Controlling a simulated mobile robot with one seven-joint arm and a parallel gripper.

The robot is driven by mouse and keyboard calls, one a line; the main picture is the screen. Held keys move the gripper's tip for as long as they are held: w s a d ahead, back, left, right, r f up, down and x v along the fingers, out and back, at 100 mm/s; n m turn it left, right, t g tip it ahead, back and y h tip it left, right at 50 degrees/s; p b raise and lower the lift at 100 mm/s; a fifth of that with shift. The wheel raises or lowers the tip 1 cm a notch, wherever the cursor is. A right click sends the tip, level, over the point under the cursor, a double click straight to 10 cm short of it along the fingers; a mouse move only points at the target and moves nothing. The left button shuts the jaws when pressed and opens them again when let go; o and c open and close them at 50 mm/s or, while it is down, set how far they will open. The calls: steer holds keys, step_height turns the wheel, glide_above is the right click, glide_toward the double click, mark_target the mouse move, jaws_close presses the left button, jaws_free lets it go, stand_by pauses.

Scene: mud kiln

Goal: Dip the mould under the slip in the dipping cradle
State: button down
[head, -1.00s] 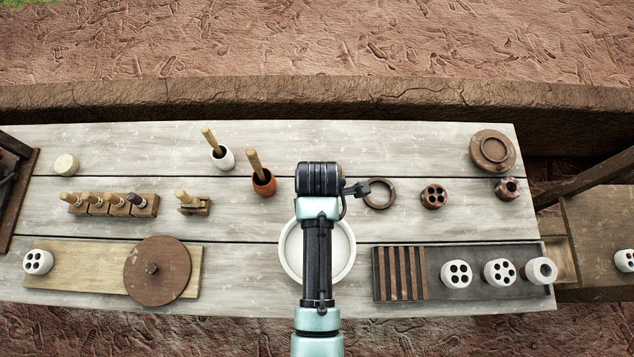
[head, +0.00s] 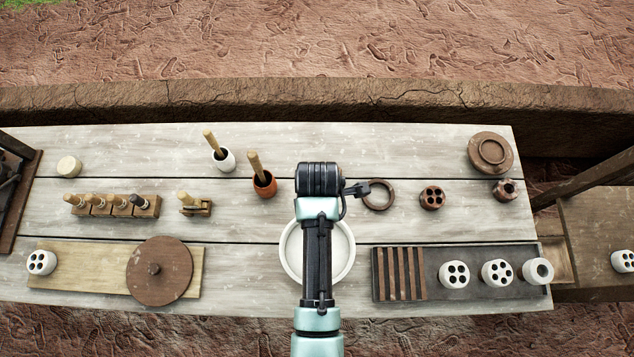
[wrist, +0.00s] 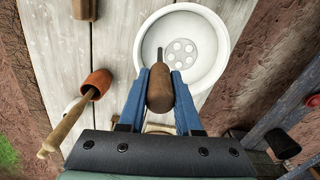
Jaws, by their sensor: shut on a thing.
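In the wrist view my gripper (wrist: 159,76) has its blue fingers shut on a brown wooden handle (wrist: 160,92). A thin dark rod runs from the handle toward a round white piece with several holes (wrist: 179,54). That piece is inside a wide white basin (wrist: 222,45); I cannot tell whether it is the mould or part of the cradle, or whether slip covers it. In the head view the basin (head: 350,262) lies under my arm, which hides its middle, my fingers and the handle.
An orange pot (head: 264,184) and a white pot (head: 225,160) with upright handles stand left of the basin. A dark tray (head: 437,287) with slats and white holed pieces lies right. A brown disc (head: 159,271) lies on a board at left.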

steer(key=shift+r+p, duration=1.85)
steer(key=shift+r, duration=2.25)
steer(key=shift+r, duration=1.5)
